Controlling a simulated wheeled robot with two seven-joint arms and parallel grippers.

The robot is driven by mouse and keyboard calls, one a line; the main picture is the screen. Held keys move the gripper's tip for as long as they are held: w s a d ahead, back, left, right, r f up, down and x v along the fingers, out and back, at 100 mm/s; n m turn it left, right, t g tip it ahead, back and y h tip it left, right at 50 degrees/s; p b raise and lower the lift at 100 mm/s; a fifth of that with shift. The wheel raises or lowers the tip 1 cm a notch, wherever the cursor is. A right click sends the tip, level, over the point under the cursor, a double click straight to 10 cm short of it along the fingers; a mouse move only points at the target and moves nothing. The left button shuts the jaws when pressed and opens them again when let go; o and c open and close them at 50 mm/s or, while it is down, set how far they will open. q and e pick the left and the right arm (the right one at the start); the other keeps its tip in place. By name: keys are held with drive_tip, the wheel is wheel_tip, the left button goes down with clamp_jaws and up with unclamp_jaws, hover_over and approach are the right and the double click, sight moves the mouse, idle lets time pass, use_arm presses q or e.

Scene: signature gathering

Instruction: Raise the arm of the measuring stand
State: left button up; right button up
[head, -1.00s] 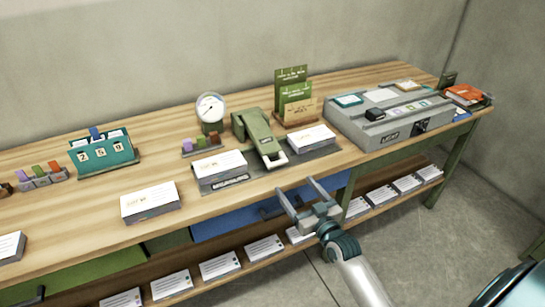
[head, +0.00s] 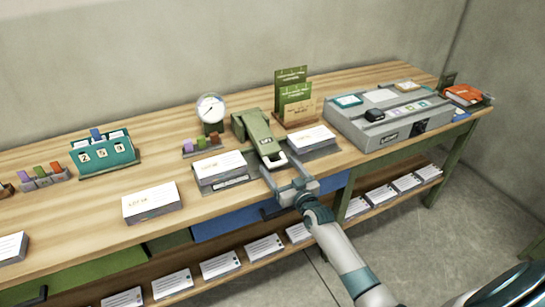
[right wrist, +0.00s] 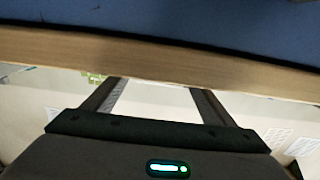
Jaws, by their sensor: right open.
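The measuring stand appears to be the green device (head: 257,130) near the middle of the table, with a round white dial (head: 210,108) standing just left of it. Its green arm lies low and slopes toward the front edge, ending in a pale loop handle (head: 275,159). My right gripper (head: 279,163) is open and empty at the table's front edge, its fingertips to either side of the handle in the head view. I cannot tell whether they touch it. In the right wrist view the spread fingers (right wrist: 157,86) show, but not the handle. My left gripper is not in view.
Card stacks (head: 220,168) and (head: 312,138) flank the arm. A grey box (head: 388,118) stands to the right, and a green card holder (head: 293,100) behind. A teal holder (head: 103,154) is at left. Below are a blue drawer front (head: 225,222) and a shelf with several card stacks.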

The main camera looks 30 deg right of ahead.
sight(272, 157)
drive_tip(key=w, duration=0.5)
drive_tip(key=shift+w, duration=0.55)
